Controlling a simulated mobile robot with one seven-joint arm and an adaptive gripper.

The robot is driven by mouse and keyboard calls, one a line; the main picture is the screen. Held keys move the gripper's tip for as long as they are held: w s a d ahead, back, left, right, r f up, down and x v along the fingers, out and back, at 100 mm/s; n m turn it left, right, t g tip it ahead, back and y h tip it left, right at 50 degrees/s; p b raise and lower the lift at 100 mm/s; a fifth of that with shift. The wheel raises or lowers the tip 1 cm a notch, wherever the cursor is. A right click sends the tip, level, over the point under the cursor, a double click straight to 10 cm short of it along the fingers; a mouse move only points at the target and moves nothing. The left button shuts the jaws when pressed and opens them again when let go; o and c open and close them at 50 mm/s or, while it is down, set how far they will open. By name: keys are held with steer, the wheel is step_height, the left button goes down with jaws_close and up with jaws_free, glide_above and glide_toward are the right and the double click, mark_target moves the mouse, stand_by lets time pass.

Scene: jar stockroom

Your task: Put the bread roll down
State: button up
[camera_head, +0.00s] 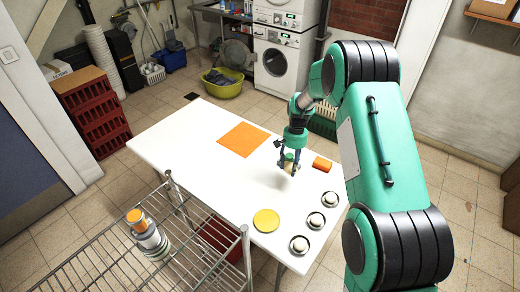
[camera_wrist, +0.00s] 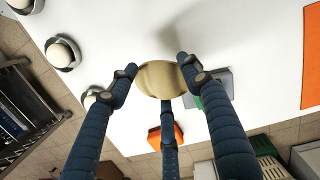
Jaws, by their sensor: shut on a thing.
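My gripper (camera_head: 289,168) has blue fingers and is shut on a pale tan bread roll (camera_head: 288,160). In the wrist view the roll (camera_wrist: 160,78) sits between the fingertips. It appears held a little above the white table (camera_head: 195,150), with a shadow on the tabletop. In the head view the fingers partly hide the roll. An orange mat (camera_head: 244,139) lies to the left of my gripper and also shows at the right edge of the wrist view (camera_wrist: 314,55).
An orange block (camera_head: 322,163) is close right of my gripper. Three round dishes with pale domed items (camera_head: 329,198) line the table's right edge. A yellow disc (camera_head: 266,220) lies near the front. A wire rack (camera_head: 105,262) holds an orange-topped jar (camera_head: 147,238). The table's left part is clear.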

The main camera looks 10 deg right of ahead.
steer(key=shift+w+a+f+m+t+y+p, duration=0.15)
steer(key=shift+w+a+f+m+t, duration=0.25)
steer(key=shift+w+a+m, duration=1.9)
steer(key=shift+w+a+f+m+t+y+p, duration=0.15)
steer(key=shift+w+a+f+m+t, duration=0.6)
steer(key=shift+m, duration=2.7)
steer(key=shift+w+a+f+m+g+y+p, duration=0.1)
steer(key=shift+w+a+f+m+p, duration=0.15)
steer(key=shift+w+a+m, duration=2.15)
steer(key=shift+s+d+m, duration=0.35)
steer(key=shift+d+m, duration=0.1)
steer(key=shift+d, duration=0.1)
steer(key=shift+w+a+f+b, duration=0.2)
steer(key=shift+w+b, duration=0.3)
steer(key=shift+w, duration=2.15)
steer(key=shift+w+a+f+b, duration=0.15)
steer(key=shift+w+f+b, duration=0.25)
steer(key=shift+w, duration=2.3)
steer(key=shift+w+a+f+b, duration=0.15)
steer(key=shift+w+b, duration=0.4)
steer(key=shift+w, duration=2.1)
steer(key=shift+f+b, duration=0.55)
steer(key=shift+f, duration=1.2)
steer(key=shift+f, duration=0.35)
